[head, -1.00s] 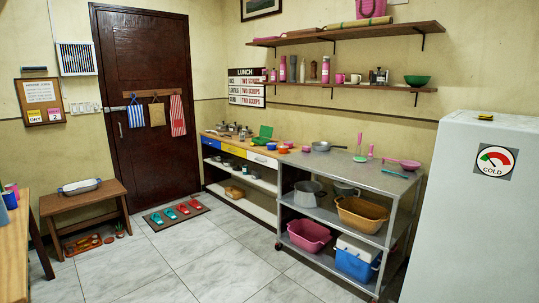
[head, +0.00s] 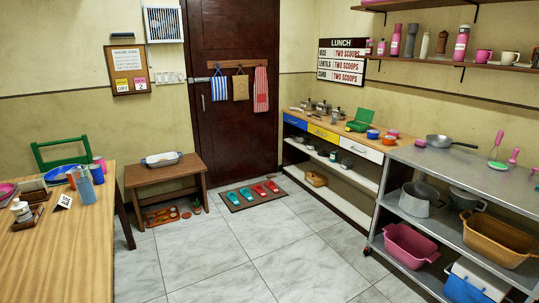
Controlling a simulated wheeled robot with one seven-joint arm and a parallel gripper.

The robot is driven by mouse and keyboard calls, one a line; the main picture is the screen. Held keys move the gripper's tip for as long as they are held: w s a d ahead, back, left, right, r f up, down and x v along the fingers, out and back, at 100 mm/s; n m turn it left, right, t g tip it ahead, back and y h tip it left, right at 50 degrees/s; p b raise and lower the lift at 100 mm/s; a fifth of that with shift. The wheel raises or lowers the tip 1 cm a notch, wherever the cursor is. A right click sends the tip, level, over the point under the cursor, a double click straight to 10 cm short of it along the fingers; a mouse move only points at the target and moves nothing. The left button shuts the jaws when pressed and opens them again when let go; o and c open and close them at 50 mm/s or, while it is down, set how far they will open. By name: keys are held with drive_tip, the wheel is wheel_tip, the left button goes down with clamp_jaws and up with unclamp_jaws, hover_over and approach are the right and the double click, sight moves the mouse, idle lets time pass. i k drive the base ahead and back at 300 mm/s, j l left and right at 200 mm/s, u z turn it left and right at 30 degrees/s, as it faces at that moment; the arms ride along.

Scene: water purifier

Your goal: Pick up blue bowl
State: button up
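A small blue bowl (head: 373,134) sits on the wooden counter (head: 345,136) by the back wall, near its right end. An orange bowl (head: 390,139) is just to its right and a green open box (head: 360,121) is behind it to the left. Another small blue and orange item (head: 72,178) is on the wooden table at the left; it is too small to tell whether it is a bowl. My gripper is not in view.
The wooden table (head: 70,250) fills the lower left, with a blue cup (head: 85,188) and a green chair (head: 55,153) behind. A bench (head: 165,178) stands by the door. A metal shelf unit (head: 470,182) is at right. The tiled floor (head: 240,265) between is clear.

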sight(373, 135)
drive_tip(key=i, duration=1)
drive_tip(key=i+j, duration=0.1)
drive_tip(key=i, duration=0.95)
drive_tip(key=i+z, duration=0.1)
drive_tip(key=i, duration=0.9)
drive_tip(key=i+j, duration=0.2)
drive_tip(key=i, duration=0.8)
drive_tip(key=i+j+z, duration=0.1)
drive_tip(key=i+z, duration=0.2)
drive_tip(key=i, duration=0.15)
drive_tip(key=i+j+z, duration=0.3)
drive_tip(key=i, duration=0.15)
drive_tip(key=i+j+z, duration=0.35)
drive_tip(key=i+l, duration=0.05)
drive_tip(key=i, duration=0.05)
